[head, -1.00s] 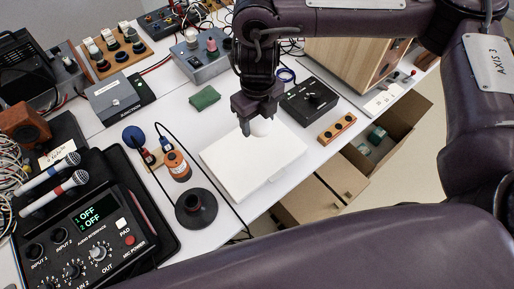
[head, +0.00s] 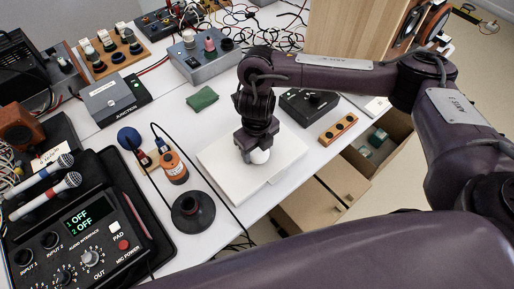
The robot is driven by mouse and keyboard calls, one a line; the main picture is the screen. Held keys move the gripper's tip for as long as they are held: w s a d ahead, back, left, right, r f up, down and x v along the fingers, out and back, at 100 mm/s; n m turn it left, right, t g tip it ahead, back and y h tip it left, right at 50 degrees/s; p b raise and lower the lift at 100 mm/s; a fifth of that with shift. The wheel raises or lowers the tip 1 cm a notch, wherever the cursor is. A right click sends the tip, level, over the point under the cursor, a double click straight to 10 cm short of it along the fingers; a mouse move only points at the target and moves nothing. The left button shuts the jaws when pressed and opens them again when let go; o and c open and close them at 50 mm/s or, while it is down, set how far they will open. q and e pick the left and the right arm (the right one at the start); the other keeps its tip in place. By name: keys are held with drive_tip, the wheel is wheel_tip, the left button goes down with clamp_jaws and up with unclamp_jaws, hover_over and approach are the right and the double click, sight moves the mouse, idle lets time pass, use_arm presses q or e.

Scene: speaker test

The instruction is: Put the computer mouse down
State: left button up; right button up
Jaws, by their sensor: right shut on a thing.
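The computer mouse (head: 260,156) is a small white rounded thing under my right gripper (head: 256,150). My right gripper points down and is shut on the mouse, over the white flat box or pad (head: 228,178) on the table. Its fingers partly cover the mouse. I cannot tell whether the mouse touches the white surface. My left gripper is not in view.
A black box (head: 308,103) and a wooden block with knobs (head: 338,128) are to the right. An audio interface (head: 85,235) fills the front left.

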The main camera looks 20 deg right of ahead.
drive_tip(key=shift+f, duration=0.2)
drive_tip(key=o, duration=1)
drive_tip(key=shift+r, duration=0.1)
drive_tip(key=shift+r, duration=0.3)
wheel_tip(320, 180, up, 12)
drive_tip(key=p, duration=0.2)
drive_tip(key=shift+f, duration=0.2)
drive_tip(key=shift+s, duration=0.1)
